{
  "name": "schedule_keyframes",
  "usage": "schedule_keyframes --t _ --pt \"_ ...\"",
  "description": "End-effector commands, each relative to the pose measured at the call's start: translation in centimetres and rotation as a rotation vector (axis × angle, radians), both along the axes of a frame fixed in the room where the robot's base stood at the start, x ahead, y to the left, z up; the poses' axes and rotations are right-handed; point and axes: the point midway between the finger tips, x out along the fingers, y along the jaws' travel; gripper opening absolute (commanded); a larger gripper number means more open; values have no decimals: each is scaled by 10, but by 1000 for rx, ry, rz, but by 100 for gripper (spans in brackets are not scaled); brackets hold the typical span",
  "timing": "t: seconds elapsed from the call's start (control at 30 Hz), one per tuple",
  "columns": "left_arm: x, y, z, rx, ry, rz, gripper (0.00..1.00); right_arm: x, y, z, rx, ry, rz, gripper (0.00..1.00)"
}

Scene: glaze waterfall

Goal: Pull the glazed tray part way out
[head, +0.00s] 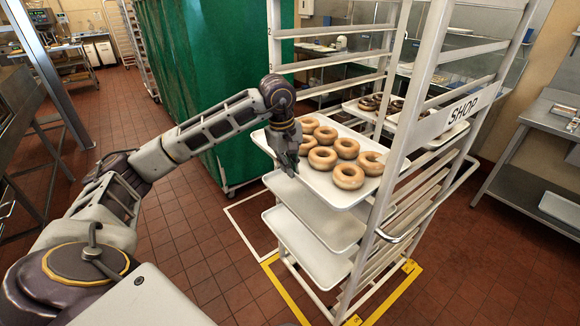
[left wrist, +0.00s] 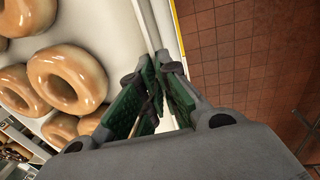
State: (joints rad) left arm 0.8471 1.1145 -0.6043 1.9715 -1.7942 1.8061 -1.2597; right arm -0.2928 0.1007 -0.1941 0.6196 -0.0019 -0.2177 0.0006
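The glazed tray (head: 325,190) is white and carries several shiny tan ring doughnuts (head: 347,148). It lies in the white rack (head: 412,140) marked SHOP, with its left part sticking out past the rack's posts. My left gripper (head: 290,168) is at the tray's near left edge. In the left wrist view its green-padded fingers (left wrist: 159,62) close together on the pale tray rim (left wrist: 165,22), with doughnuts (left wrist: 68,80) to the left. The exact contact at the fingertips is partly hidden. My right gripper is not in view.
Empty white trays (head: 315,218) sit below in the same rack. A tray of dark doughnuts (head: 372,102) is behind. A green covered rack (head: 215,80) stands close on the left. Yellow floor tape (head: 283,290) marks the rack's base. Steel counters stand at the right.

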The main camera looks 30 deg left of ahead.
Motion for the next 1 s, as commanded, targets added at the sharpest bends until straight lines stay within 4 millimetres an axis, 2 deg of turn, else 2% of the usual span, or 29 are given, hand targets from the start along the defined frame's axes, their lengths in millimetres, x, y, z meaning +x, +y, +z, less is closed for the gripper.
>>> schedule_keyframes --t 0.53,0.77,1.0 --pt "-1 0 0 0 0 4 0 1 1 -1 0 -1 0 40" --pt "-1 0 0 -1 -1 4 30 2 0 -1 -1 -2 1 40" --pt "-1 0 0 -1 0 4 30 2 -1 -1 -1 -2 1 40"
